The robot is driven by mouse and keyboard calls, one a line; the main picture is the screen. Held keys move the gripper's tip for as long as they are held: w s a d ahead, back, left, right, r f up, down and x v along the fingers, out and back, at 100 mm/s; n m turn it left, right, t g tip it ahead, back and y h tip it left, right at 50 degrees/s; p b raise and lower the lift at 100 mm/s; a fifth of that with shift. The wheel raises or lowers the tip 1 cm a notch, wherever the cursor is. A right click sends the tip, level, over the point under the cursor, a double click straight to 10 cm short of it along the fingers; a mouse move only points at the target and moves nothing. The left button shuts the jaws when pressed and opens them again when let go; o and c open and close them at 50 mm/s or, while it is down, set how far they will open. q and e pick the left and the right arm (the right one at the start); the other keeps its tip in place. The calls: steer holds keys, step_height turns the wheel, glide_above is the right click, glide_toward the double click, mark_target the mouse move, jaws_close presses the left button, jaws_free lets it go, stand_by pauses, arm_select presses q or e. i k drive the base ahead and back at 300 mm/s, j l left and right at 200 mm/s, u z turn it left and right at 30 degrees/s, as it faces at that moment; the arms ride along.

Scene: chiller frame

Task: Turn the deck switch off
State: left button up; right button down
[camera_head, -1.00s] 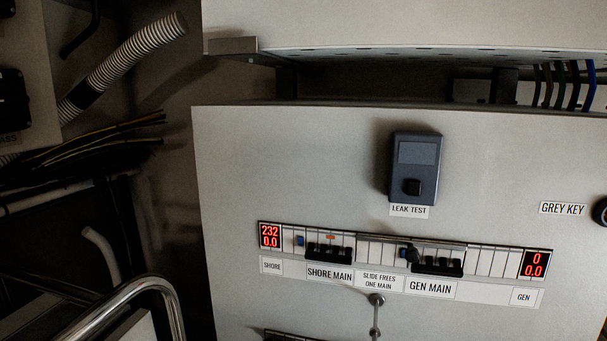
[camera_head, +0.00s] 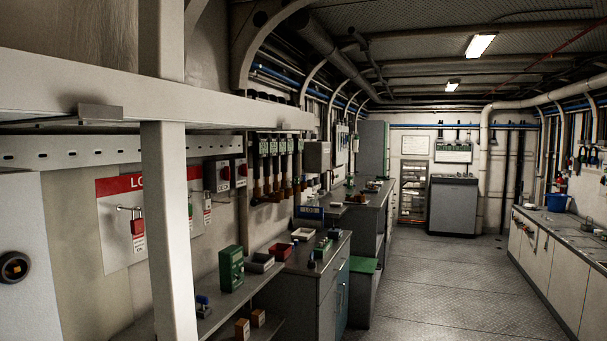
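A round black switch with an orange centre (camera_head: 14,267) is on a pale panel at the far left edge. Neither of my grippers is in view.
A white post (camera_head: 168,220) and shelf beam (camera_head: 60,85) stand close on the left. A red padlock (camera_head: 138,228) hangs on a lockout board (camera_head: 117,250). Benches (camera_head: 325,270) line the left wall, counters (camera_head: 560,270) the right. The floor aisle (camera_head: 440,280) between is clear.

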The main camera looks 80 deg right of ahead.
mark_target(225, 175)
steer(key=z, duration=2.05)
steer(key=i+l, duration=1.55)
